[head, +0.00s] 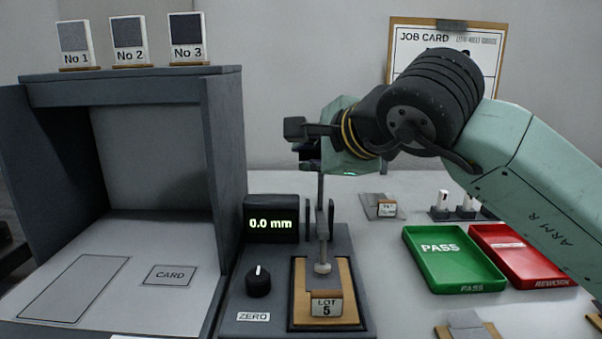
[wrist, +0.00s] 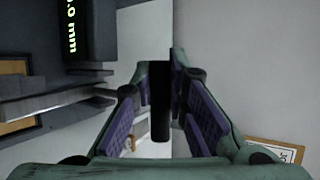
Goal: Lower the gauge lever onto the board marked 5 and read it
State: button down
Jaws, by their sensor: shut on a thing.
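The gauge's display (head: 270,224) reads 0.0 mm; part of it shows in the wrist view (wrist: 72,30). The board marked LOT 5 (head: 318,287) lies on the gauge base below a thin upright rod with a pale round foot (head: 322,268). The foot is at the board's upper face; I cannot tell whether it touches. My gripper (head: 311,140) is above the rod, at the gauge lever's dark handle. In the wrist view the purple-padded fingers are closed around the dark lever handle (wrist: 160,105). The lever's far end is hidden.
A dark knob (head: 258,281) and ZERO label sit left of the board. The green PASS tray (head: 451,275) and red REWORK tray (head: 519,270) stand right, under my arm. A grey booth (head: 225,130) stands left.

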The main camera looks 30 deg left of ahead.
jog(key=shift+s+d+f+b, duration=0.1)
jog(key=shift+s+f+b, duration=0.2)
jog(key=shift+f, duration=0.3)
jog(key=shift+s+d+f+b, duration=0.15)
jog(key=shift+s+f, duration=0.1)
jog(key=shift+f, duration=0.35)
jog(key=shift+s+h, duration=0.1)
jog(key=shift+h, duration=0.2)
jog(key=c, duration=1.7)
grip_release()
jog(key=shift+d, duration=0.1)
jog(key=o, duration=0.8)
jog(key=shift+r, duration=0.2)
jog(key=shift+r, duration=0.1)
jog(key=v, duration=1.1)
jog(key=shift+s+d+r, duration=0.1)
jog(key=shift+d+r, duration=0.1)
jog(key=shift+d, duration=0.15)
